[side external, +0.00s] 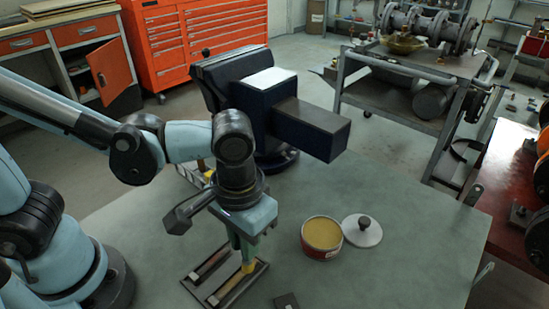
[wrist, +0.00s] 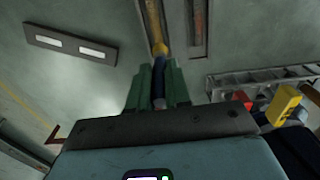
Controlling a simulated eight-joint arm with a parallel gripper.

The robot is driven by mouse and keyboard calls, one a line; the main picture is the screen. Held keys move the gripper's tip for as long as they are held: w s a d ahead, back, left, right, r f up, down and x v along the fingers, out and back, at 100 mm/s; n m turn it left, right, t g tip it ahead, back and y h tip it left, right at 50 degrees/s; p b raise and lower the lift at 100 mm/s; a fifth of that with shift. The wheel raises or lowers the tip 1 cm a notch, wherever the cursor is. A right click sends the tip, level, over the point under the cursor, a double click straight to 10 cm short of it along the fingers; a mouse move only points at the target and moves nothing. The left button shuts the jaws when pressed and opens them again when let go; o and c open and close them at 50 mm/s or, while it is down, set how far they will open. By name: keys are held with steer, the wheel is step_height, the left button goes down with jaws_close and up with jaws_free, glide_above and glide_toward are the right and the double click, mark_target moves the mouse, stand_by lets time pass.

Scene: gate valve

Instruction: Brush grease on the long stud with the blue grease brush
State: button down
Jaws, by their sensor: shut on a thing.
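My gripper (side external: 244,252) is low over the slotted rack (side external: 207,301) on the bench. In the wrist view its green fingers (wrist: 157,84) are shut on the blue handle of the grease brush (wrist: 158,70). A yellow section of the brush (wrist: 160,49) sticks out past the fingertips, over or in one slot; I cannot tell if it touches the rack. In the side view only a yellow part (side external: 248,267) shows below the fingers. An open tin of yellowish grease (side external: 322,235) stands right of the gripper. I cannot make out the long stud.
The tin's lid (side external: 362,231) lies beside it, knob up. A dark vise-like block (side external: 312,128) stands behind my wrist. A small dark plate (side external: 287,301) is at the bench's front edge; a cart (side external: 410,100) stands behind. The bench's right side is clear.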

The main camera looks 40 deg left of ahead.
steer(key=shift+w, duration=1.3)
steer(key=shift+s+d+r, duration=0.1)
steer(key=shift+s+r, duration=0.05)
steer(key=shift+s, duration=4.85)
step_height(320, 180, up, 8)
steer(key=w+a+r, duration=0.2)
steer(key=w+a, duration=1.5)
steer(key=w, duration=0.1)
steer(key=shift+a+r, duration=0.25)
steer(key=shift+a, duration=0.1)
steer(key=shift+d, duration=0.1)
